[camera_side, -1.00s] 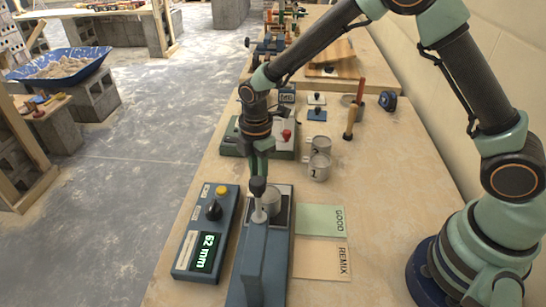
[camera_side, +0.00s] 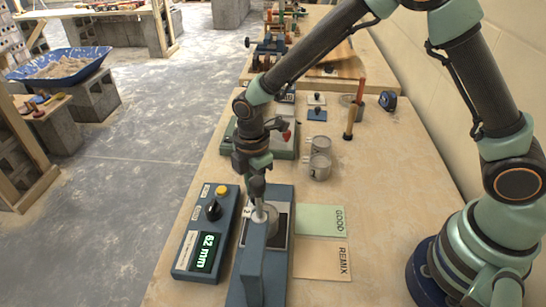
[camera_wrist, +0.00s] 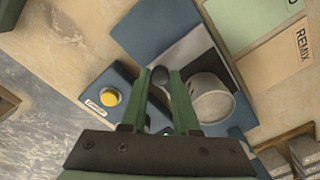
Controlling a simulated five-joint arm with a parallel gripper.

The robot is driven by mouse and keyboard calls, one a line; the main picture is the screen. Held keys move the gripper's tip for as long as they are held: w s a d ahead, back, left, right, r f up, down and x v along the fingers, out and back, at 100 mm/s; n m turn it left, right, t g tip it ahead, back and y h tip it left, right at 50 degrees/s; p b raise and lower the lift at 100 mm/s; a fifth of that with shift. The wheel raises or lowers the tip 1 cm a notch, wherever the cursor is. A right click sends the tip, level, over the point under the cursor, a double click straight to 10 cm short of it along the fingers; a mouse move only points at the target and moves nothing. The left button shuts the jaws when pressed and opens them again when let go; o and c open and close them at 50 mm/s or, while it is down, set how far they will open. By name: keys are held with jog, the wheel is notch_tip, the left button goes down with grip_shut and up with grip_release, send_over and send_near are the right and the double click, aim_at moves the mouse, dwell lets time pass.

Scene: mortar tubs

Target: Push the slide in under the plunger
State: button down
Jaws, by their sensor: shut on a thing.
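My gripper (camera_side: 258,180) reaches down over the far end of the blue press (camera_side: 262,262). In the wrist view its green fingers (camera_wrist: 160,75) are closed around a small dark knob (camera_wrist: 160,82), which seems to belong to the slide. The slide (camera_wrist: 187,56) is a pale-edged dark plate on the press base, with bare blue base beyond it. A grey tub (camera_wrist: 212,98) sits upright on the slide, beside the fingers.
A control box (camera_side: 208,235) reading 62 mm stands left of the press, its yellow button (camera_wrist: 108,97) near my fingers. GOOD (camera_side: 321,219) and REMIX (camera_side: 321,262) cards lie to the right. The table's right side is mostly clear.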

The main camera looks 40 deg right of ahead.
jog(key=shift+s+a, duration=1.05)
jog(key=c, duration=0.7)
grip_release()
jog(key=shift+o, duration=0.2)
jog(key=shift+r, duration=0.1)
notch_tip(320, 180, up, 12)
